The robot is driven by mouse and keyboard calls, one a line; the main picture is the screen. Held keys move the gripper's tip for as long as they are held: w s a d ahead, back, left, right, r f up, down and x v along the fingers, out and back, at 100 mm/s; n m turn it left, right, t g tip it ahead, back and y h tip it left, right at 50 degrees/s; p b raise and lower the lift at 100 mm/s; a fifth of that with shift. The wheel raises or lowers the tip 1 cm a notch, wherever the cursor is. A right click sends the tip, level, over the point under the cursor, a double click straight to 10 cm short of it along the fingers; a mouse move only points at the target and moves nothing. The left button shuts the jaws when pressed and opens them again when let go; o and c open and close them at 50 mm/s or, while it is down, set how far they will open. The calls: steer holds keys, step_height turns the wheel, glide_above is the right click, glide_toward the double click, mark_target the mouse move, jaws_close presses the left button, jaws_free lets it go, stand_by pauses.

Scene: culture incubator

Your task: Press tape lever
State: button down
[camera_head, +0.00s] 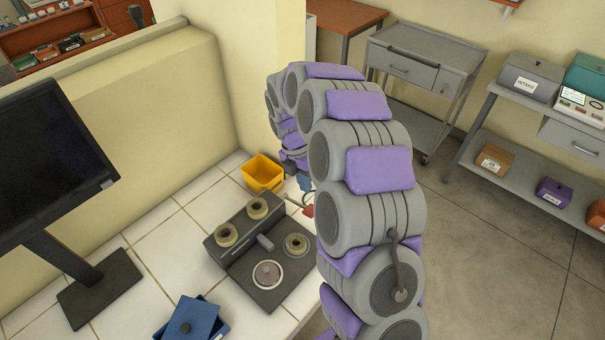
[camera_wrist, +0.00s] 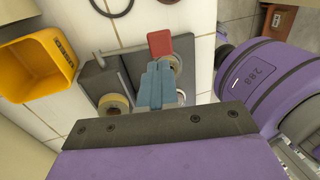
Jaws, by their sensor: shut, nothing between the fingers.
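A dark grey tape machine (camera_head: 240,262) with several round reels stands on the white tiled counter. A thin rod runs from its side to a red lever paddle (camera_head: 308,210), partly hidden by my arm. In the wrist view the red paddle (camera_wrist: 160,43) is just beyond the fingertips of my gripper (camera_wrist: 160,68). The blue fingers are shut with nothing between them. I cannot tell whether they touch the paddle. In the head view my gripper (camera_head: 305,183) shows small beside the paddle. The fingers hide part of the machine (camera_wrist: 92,80) in the wrist view.
A yellow bin (camera_head: 262,172) stands close behind the machine. A monitor (camera_head: 50,150) is at the left and a blue box (camera_head: 190,322) at the front. A grey cart (camera_head: 425,70) and shelves stand right, beyond open floor (camera_head: 470,240).

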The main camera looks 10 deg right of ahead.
mark_target(312, 209)
steer(key=b+x, duration=0.1)
steer(key=x, duration=0.6)
steer(key=shift+s+d+f, duration=0.1)
steer(key=shift+s+f, duration=0.05)
steer(key=shift+f, duration=0.2)
